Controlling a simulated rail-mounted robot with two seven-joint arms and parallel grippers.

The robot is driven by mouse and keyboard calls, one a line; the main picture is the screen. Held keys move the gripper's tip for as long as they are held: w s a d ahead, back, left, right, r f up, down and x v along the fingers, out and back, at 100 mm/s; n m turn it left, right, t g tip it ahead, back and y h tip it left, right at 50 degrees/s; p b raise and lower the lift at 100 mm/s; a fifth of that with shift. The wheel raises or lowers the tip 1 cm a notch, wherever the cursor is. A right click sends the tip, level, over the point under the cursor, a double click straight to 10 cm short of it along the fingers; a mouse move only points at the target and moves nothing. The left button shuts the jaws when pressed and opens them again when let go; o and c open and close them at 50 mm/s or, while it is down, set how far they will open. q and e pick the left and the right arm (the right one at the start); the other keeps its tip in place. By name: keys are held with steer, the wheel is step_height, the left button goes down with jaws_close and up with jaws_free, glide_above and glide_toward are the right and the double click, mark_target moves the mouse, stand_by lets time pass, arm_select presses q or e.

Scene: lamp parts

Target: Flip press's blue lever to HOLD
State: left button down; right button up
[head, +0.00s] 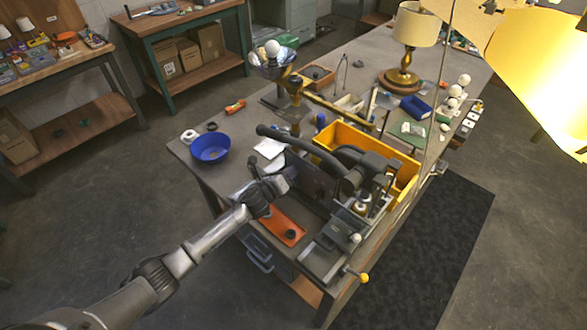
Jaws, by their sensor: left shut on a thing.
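The press (316,180) is a dark machine with a long curved black arm, standing at the near end of the grey bench. My left gripper (284,182) reaches in from the lower left and is at the left side of the press, close to its dark side plate. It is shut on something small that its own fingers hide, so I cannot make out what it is. I cannot pick out a blue lever on the press or any HOLD mark from this view. My right gripper is not in view.
A blue bowl (210,149) stands left of the press, and an orange tray (283,227) lies in front. A yellow bin (405,180) is behind the press. A brass lamp (401,72) stands farther back. A large bright lampshade fills the upper right.

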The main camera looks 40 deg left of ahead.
arm_select(q)
steer(key=n, duration=0.2)
steer(key=shift+a+f+n+h+p, duration=0.3)
steer(key=shift+a+n+p, duration=0.1)
steer(key=shift+a+f, duration=0.1)
stand_by(0.4)
steer(key=c, duration=1.3)
jaws_free()
steer(key=o, duration=0.3)
steer(key=shift+o, duration=0.7)
steer(key=s+r+p, duration=0.1)
steer(key=s, duration=1.2)
steer(key=shift+s+a+r, duration=0.2)
steer(key=shift+s+a, duration=0.1)
